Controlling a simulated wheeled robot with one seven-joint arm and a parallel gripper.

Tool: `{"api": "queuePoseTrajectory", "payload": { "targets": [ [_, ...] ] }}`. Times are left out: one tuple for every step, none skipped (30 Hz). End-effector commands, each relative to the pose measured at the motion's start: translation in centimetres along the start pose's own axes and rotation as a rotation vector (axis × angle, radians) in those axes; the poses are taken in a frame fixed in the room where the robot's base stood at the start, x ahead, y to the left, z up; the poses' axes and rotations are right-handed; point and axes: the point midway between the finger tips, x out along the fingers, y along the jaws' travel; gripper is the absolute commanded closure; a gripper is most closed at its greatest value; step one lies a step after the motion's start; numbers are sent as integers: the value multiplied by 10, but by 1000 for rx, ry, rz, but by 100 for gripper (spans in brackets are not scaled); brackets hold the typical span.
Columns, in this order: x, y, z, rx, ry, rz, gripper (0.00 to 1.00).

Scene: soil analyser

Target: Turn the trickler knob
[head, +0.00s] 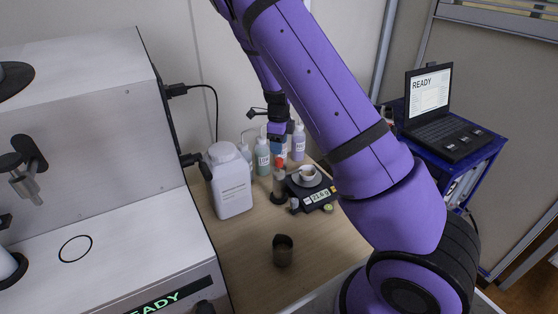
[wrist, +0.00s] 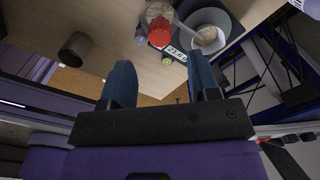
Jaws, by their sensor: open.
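The trickler (head: 279,187) stands upright on the wooden table beside the scale, a clear-looking cylinder with a red top that I take for its knob (head: 280,163). In the wrist view the red knob (wrist: 160,33) shows at the top, beyond my fingertips. My gripper (head: 277,149) is above the trickler in the head view, with its blue fingers apart. In the wrist view my gripper (wrist: 163,82) is open and empty, and the knob is apart from both fingers. The black scale (head: 318,198) holds a small bowl (head: 306,174); its display is lit.
A white jug (head: 229,182) and several bottles (head: 262,158) stand behind and left of the trickler. A dark cup (head: 283,250) stands nearer the front. The white analyser (head: 110,215) is at left, a laptop (head: 440,110) on a blue cart at right. The table's front is mostly clear.

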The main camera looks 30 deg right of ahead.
Motion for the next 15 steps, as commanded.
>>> {"api": "queuePoseTrajectory", "payload": {
  "targets": [
    [11, 0, -1, 3, 3, 3, 44],
    [16, 0, -1, 2, 2, 2, 44],
    [24, 0, -1, 1, 3, 2, 44],
    [29, 0, -1, 2, 2, 3, 44],
    [34, 0, -1, 2, 2, 2, 44],
    [40, 0, -1, 1, 2, 2, 44],
    [44, 0, -1, 2, 2, 2, 44],
    [48, 0, -1, 2, 2, 2, 44],
    [53, 0, -1, 1, 2, 2, 44],
    [56, 0, -1, 0, 1, 1, 44],
    [59, 0, 0, 0, 1, 1, 44],
    [63, 0, 0, 0, 1, 1, 44],
    [65, 0, 0, 0, 1, 1, 44],
    [67, 0, -1, 0, 1, 1, 44],
    [68, 0, -1, 0, 0, 1, 44]
  ]
}}
